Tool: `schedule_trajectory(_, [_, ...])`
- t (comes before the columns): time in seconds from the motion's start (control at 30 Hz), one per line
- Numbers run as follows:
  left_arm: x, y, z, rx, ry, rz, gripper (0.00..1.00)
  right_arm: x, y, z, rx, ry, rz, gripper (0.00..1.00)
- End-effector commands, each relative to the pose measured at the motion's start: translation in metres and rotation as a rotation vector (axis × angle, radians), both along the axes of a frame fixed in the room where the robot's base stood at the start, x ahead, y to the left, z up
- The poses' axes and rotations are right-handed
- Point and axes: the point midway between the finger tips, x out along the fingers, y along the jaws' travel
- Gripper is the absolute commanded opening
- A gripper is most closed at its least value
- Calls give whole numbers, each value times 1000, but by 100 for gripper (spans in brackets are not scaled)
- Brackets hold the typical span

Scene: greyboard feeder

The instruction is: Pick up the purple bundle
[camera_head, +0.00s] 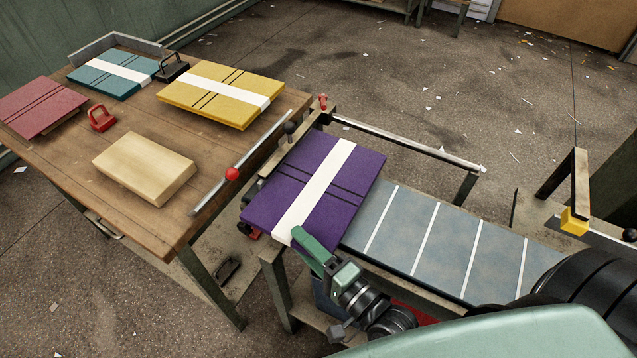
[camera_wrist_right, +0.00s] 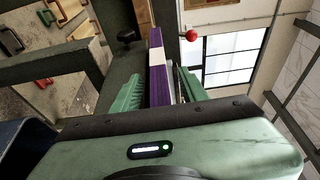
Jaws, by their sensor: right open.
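The purple bundle (camera_head: 345,172), with a white band across it and dark straps, lies flat at the left end of the feeder, partly over the grey belt (camera_head: 450,240). My right gripper (camera_head: 298,238) is at the bundle's near edge, by the end of the white band. A gap shows beside the bundle; contact with either finger cannot be told. My left gripper is out of view.
A wooden table (camera_head: 75,165) on the left holds a yellow bundle (camera_head: 222,92), a teal bundle (camera_head: 112,75), a dark red bundle (camera_head: 38,105) and a beige block (camera_head: 145,167). A metal bar with a red knob (camera_head: 232,174) runs along its right edge. A rail (camera_head: 410,140) runs behind the belt.

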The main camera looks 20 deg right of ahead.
Motion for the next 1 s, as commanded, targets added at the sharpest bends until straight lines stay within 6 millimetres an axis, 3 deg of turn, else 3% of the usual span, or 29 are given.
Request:
schedule_trajectory(0.27, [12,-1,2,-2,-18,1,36,4,2,0,1,1,0,44])
schedule_trajectory(0.43, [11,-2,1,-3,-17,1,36,4,2,0,0,1,0,2])
schedule_trajectory(0.47, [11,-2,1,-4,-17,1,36,4,2,0,0,1,0,0])
schedule_trajectory(1.0, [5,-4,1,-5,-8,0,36,4,2,-1,0,1,0,0])
